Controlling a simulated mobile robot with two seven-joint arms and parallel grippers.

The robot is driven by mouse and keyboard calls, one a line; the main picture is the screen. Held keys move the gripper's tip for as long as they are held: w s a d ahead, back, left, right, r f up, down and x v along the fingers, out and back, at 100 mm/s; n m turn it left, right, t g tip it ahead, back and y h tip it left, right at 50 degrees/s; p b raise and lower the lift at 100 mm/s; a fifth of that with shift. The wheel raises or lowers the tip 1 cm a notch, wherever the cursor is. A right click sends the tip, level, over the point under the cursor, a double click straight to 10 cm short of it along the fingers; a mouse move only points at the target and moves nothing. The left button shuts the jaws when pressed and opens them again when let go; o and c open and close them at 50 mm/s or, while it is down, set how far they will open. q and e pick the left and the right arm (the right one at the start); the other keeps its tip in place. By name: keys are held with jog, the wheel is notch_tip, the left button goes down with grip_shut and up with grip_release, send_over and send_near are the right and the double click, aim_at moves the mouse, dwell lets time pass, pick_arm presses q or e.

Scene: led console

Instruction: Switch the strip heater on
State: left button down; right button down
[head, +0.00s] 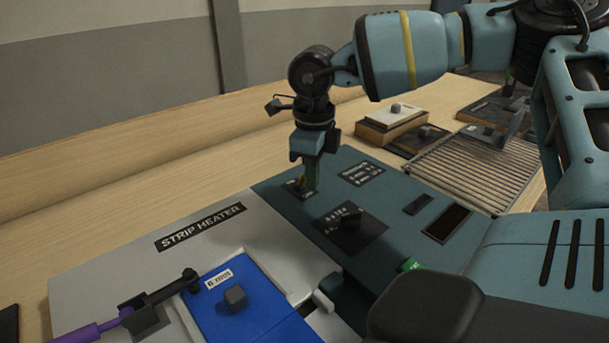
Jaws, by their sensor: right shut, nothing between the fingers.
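The strip heater is a console with a grey left part carrying a black "STRIP HEATER" label (201,227) and a dark teal control panel (290,225) to its right. My right gripper (311,188) is shut and empty, pointing down at the panel's back left corner. Its fingertips are at or just above a small dark plate (298,187) there, and they partly hide what is on it. I cannot tell whether they touch it. A black knob (350,221) on a dark marked plate sits nearer on the panel. My left gripper is not in view.
A blue plate with a grey block (235,298) and a purple-handled black lever (160,295) are at the front left. A small green item (411,265) is at the panel's front edge. A ribbed rack (475,167) and a wooden block (392,128) stand behind right. The table's left back is clear.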

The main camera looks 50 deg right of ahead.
jog(key=shift+w+d+b, duration=0.15)
jog(key=shift+w+b, duration=0.35)
jog(key=shift+w, duration=0.15)
jog(key=shift+w+b, duration=0.3)
jog(key=shift+w, duration=0.25)
jog(key=shift+r, duration=0.1)
notch_tip(320, 180, up, 7)
jog(key=p, duration=0.2)
jog(key=shift+s+p, duration=0.35)
jog(key=shift+s, duration=0.1)
dwell(0.4)
dwell(0.3)
